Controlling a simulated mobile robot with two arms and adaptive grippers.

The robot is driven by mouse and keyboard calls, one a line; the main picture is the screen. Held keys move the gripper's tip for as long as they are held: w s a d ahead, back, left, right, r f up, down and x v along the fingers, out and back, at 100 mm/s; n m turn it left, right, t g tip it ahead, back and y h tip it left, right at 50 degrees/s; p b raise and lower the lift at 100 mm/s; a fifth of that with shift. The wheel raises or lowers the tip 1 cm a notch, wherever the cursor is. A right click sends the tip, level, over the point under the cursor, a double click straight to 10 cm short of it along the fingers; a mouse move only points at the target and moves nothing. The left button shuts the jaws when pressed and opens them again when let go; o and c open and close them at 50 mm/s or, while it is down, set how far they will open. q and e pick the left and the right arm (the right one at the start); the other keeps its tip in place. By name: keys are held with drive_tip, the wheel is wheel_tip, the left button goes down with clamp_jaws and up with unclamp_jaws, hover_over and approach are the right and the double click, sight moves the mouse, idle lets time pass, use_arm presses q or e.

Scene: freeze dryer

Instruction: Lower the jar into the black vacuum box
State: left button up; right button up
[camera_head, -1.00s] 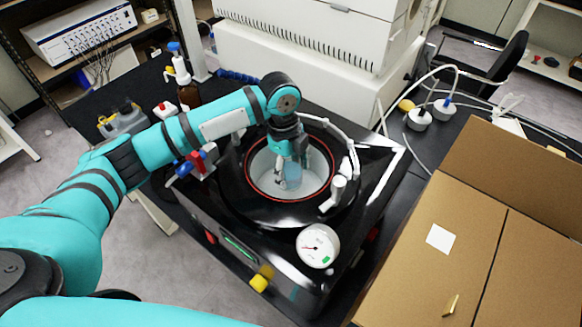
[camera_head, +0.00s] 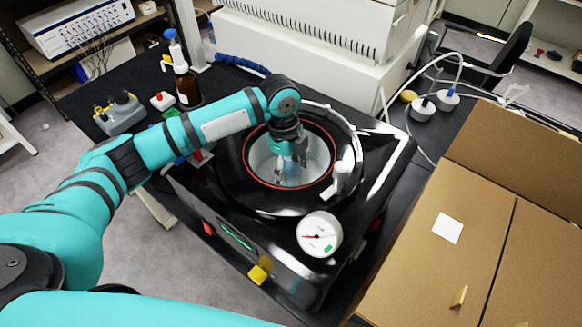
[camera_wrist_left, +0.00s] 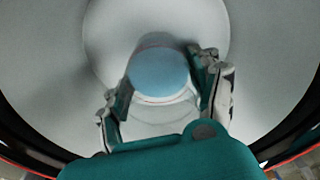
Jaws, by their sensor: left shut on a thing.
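The black vacuum box (camera_head: 212,218) stands on the dark bench with its round opening uncovered, edged by a red ring and pale inside. My left gripper (camera_head: 287,170) reaches down into this opening. It is shut on the jar (camera_head: 292,178), which is mostly hidden by the gripper in the head view. In the left wrist view the jar (camera_wrist_left: 158,72) shows its blue round top between the two fingers of my left gripper (camera_wrist_left: 165,85), over the pale chamber floor. I cannot tell whether the jar touches the floor. My right gripper is not in view.
A white dial gauge (camera_head: 319,234) and a white valve (camera_head: 342,178) stand on the box near the opening. A brown bottle (camera_head: 187,88) and a large white machine (camera_head: 310,45) are behind.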

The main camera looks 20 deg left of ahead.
sight(293, 157)
use_arm(q)
drive_tip(key=shift+f, duration=0.2)
idle(0.7)
drive_tip(key=o, duration=1.6)
drive_tip(key=shift+o, duration=0.2)
drive_tip(key=shift+p, duration=0.3)
drive_tip(key=shift+r, duration=0.25)
wheel_tip(293, 157, up, 5)
drive_tip(key=p, duration=0.6)
drive_tip(key=shift+r, duration=0.15)
drive_tip(key=shift+r+p, duration=0.4)
drive_tip(key=shift+r, duration=1.05)
wheel_tip(293, 157, up, 7)
drive_tip(key=shift+r, duration=0.15)
